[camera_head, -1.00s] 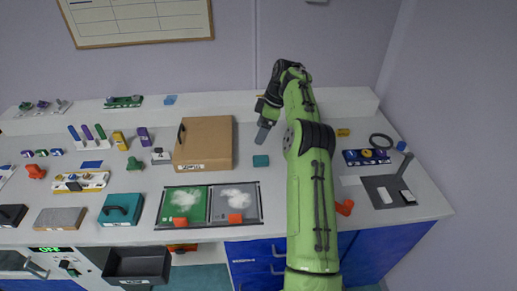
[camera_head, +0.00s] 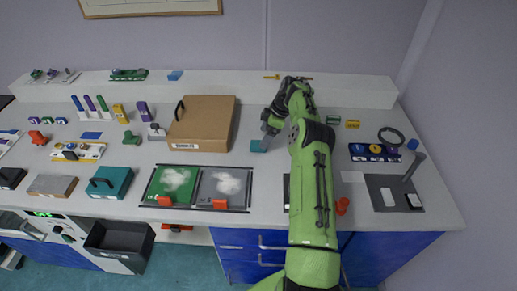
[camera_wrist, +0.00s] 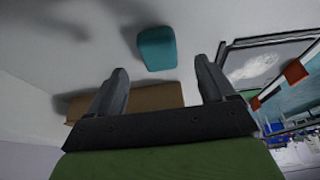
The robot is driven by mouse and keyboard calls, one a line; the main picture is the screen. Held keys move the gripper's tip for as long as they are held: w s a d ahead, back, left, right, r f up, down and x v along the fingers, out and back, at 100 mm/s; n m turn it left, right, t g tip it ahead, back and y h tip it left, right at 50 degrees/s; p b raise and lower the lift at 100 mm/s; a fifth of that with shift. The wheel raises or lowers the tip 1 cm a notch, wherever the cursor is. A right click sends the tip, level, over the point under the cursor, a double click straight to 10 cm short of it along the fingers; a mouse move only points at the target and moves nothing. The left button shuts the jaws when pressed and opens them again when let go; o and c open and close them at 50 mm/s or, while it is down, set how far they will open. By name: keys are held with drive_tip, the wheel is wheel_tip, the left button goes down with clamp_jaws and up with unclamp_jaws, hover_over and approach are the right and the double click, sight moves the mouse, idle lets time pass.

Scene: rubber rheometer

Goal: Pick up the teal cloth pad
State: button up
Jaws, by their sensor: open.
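The teal cloth pad (camera_head: 258,146) lies flat on the white bench, right of the brown box and above the tray with white powder. In the wrist view the teal pad (camera_wrist: 157,48) shows beyond the fingertips, roughly between them. My gripper (camera_head: 268,133) is just above and beside the pad in the head view, pointing down. In the wrist view my gripper (camera_wrist: 164,78) is open and empty, with clear space between its fingers and the pad.
A brown box (camera_head: 205,122) stands close left of the gripper. The black-framed powder tray (camera_head: 246,190) lies in front of the pad. A grey stand plate (camera_head: 380,205) is to the right. Bare bench surrounds the pad.

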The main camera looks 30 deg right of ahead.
drive_tip(key=x, duration=0.5)
drive_tip(key=shift+w+f, duration=0.1)
drive_tip(key=c, duration=1.1)
drive_tip(key=shift+o, duration=0.2)
wheel_tip(320, 180, up, 10)
drive_tip(key=p, duration=0.1)
